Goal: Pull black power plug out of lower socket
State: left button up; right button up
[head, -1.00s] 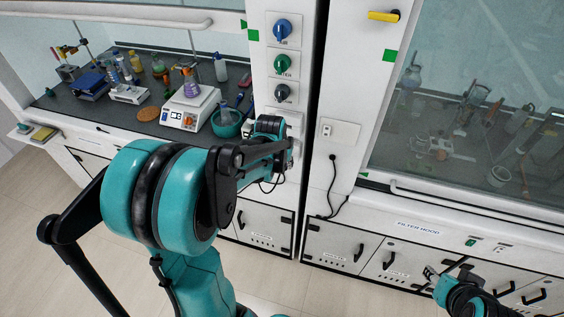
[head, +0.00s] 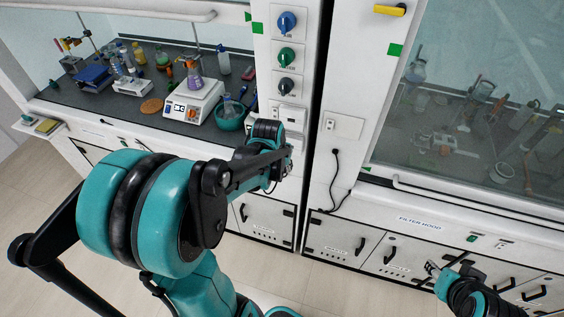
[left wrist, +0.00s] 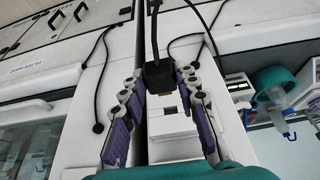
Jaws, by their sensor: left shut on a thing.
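The black power plug (left wrist: 158,76) is between the fingertips of my left gripper (left wrist: 160,78) in the left wrist view, its cord running up the picture. A small yellowish part shows at its panel-side end; I cannot tell whether it still touches the lower socket, which is hidden. A small dark opening (left wrist: 170,111) shows in the white socket panel (left wrist: 172,127) beyond. In the head view my left gripper (head: 270,135) is in front of the white post, its tips and the plug mostly hidden by the arm. My right gripper (head: 450,270) is open and empty, low on the right.
A second outlet with a black plug and cord (head: 335,165) is on the right-hand post. Blue, green and dark knobs (head: 287,55) are above the sockets. A teal bowl (head: 230,118) and a white balance (head: 193,102) stand on the left worktop. The floor in front is clear.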

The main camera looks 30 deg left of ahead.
pick_arm(q)
jog(key=shift+s+d, duration=0.25)
jog(key=shift+s, duration=0.75)
jog(key=shift+s+d+p, duration=0.2)
jog(key=shift+s, duration=0.55)
jog(key=shift+s+d+p, duration=0.15)
jog(key=shift+s, duration=0.6)
jog(key=s, duration=0.2)
jog(key=shift+s+d+p, duration=0.35)
jog(key=shift+s, duration=0.05)
